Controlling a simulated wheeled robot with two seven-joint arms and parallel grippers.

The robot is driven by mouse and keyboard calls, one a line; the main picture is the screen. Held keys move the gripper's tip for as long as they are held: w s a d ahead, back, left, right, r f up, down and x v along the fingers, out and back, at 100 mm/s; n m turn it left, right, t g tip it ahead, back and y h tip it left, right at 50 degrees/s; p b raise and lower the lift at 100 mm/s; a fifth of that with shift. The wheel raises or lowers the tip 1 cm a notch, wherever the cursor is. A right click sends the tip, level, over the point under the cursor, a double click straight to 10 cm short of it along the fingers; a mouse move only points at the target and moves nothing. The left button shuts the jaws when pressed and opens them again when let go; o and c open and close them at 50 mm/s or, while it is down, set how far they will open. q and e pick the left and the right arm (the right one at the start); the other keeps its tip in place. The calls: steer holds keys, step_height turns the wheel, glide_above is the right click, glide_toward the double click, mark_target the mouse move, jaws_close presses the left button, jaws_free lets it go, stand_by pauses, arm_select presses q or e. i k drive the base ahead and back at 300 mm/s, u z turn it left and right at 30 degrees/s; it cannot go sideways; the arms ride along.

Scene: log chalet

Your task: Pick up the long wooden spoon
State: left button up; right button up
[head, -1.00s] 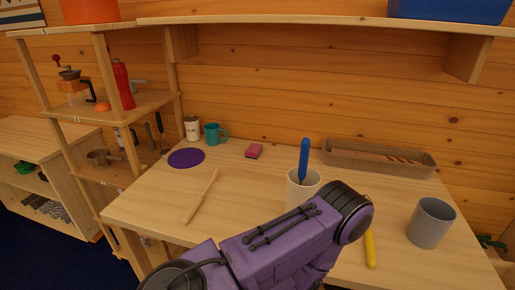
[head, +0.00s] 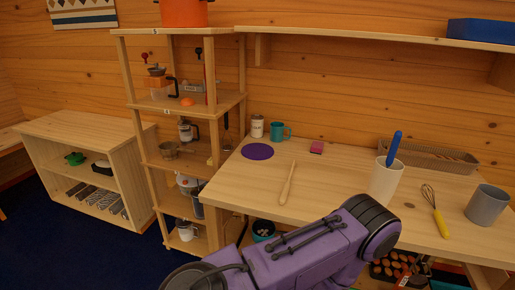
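The long wooden spoon (head: 287,183) lies flat on the wooden table (head: 325,195), toward its left side. One end points to the table's front edge and the other toward the back. Nothing touches it. A purple arm link of mine crosses the bottom of the head view in front of the table. Neither of my grippers shows, so I cannot see whether they hold anything.
A purple round mat (head: 257,151), a white canister (head: 257,127), a teal mug (head: 280,131) and a pink sponge (head: 317,147) stand behind the spoon. Right of it are a white cup (head: 384,182) with a blue-handled tool, a whisk (head: 436,213) and a grey cup (head: 487,205). Shelves (head: 195,105) stand left.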

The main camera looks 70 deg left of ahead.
mark_target(282, 200)
steer(key=u, duration=1.2)
